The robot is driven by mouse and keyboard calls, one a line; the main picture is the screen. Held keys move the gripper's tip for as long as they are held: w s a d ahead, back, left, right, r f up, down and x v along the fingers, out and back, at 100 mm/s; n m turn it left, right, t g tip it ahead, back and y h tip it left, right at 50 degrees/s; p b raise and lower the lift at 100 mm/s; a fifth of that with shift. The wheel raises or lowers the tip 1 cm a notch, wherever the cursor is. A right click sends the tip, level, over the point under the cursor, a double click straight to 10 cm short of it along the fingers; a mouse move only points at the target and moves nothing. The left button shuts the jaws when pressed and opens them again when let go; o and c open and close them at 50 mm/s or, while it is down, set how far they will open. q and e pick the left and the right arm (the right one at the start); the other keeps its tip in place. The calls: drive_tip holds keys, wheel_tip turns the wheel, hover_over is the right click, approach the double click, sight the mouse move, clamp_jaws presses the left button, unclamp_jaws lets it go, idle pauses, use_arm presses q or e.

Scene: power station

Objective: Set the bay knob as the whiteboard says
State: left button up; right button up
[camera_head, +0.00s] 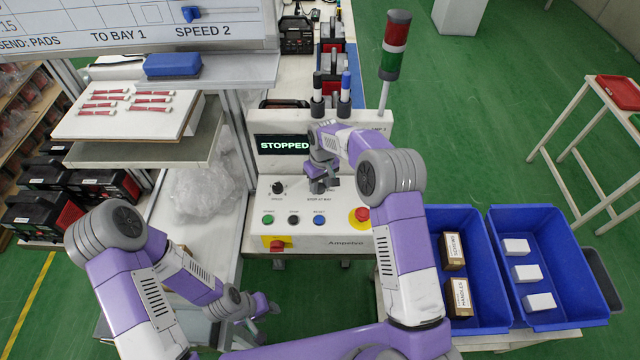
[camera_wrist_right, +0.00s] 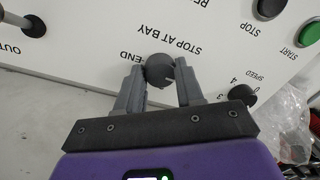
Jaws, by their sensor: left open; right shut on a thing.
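The whiteboard (camera_head: 120,12) at the top left reads "…SEND: PADS", "TO BAY 1" and "SPEED 2". The control panel (camera_head: 300,238) stands in the middle with a display (camera_head: 281,144) reading "STOPPED". My right gripper (camera_head: 320,186) is at the panel's "STOP AT BAY" knob and mostly covers it in the head view. In the right wrist view its fingers (camera_wrist_right: 158,82) are shut on the dark round bay knob (camera_wrist_right: 159,67), with "END" printed beside it. The knob's pointer and other marks are hidden or unclear. My left gripper (camera_head: 262,306) is open and empty, low and left of the panel.
The speed knob (camera_head: 278,187) is left of the bay knob, also seen in the wrist view (camera_wrist_right: 243,94). Green, black and blue buttons (camera_head: 294,220) and a red stop button (camera_head: 361,214) lie below. Blue bins (camera_head: 548,318) with boxes stand at right.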

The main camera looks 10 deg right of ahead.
sight(320, 186)
idle(0.4)
drive_tip(key=o, duration=1)
drive_tip(key=shift+o, duration=0.2)
wheel_tip(320, 186, up, 10)
drive_tip(key=shift+r, duration=0.1)
